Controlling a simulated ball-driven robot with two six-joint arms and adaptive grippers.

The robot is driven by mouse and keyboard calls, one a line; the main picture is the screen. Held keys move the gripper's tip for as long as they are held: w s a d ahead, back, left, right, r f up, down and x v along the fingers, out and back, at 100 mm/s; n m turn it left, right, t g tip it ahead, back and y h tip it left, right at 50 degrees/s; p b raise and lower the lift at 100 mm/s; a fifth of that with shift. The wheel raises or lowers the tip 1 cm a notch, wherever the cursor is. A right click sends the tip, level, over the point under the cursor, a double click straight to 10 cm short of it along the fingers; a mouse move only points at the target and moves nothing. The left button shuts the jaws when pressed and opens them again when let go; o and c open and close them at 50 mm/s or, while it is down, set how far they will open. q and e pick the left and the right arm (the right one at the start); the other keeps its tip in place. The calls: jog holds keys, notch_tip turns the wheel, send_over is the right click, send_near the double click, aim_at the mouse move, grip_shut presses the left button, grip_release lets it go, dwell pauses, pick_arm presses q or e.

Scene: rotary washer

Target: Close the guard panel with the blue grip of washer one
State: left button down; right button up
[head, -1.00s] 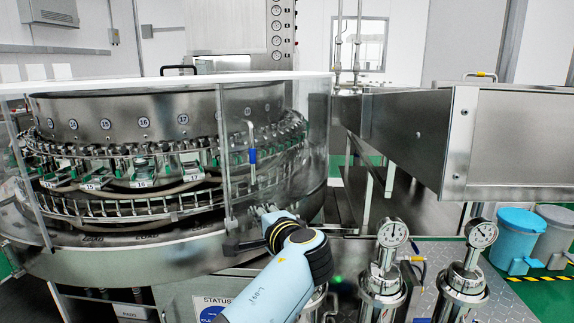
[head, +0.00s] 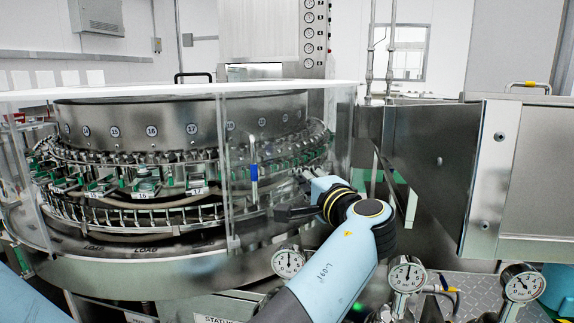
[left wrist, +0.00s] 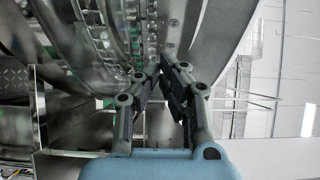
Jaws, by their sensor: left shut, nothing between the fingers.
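Washer one (head: 150,132) is a round steel carousel machine with numbered stations behind clear guards. The clear guard panel (head: 240,125) with the blue grip (head: 254,172) stands at the right of its front. The grip is an upright handle with a blue band, near the panel's left edge. The washer front left of that edge looks uncovered. My left gripper (head: 284,210) is shut and empty, low and to the right of the blue grip; contact with the panel cannot be told. In the left wrist view, its fingers (left wrist: 165,75) converge before the curved machine; the blue grip cannot be made out. My right gripper is not in view.
A steel conveyor housing (head: 440,150) stands to the right. Several pressure gauges, one a dial (head: 407,277), stand low in front. A fixed clear guard edge (head: 30,185) is at the left.

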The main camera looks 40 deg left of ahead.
pick_arm(q)
send_near(270, 168)
jog(key=w+a+r, duration=0.3)
jog(key=s+p, duration=0.1)
jog(key=s, duration=0.1)
jog(key=s+a+p, duration=0.1)
jog(key=s, duration=0.1)
jog(key=shift+f, duration=0.2)
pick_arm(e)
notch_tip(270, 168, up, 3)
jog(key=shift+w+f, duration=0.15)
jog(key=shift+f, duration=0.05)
pick_arm(q)
jog(key=shift+p, duration=0.3)
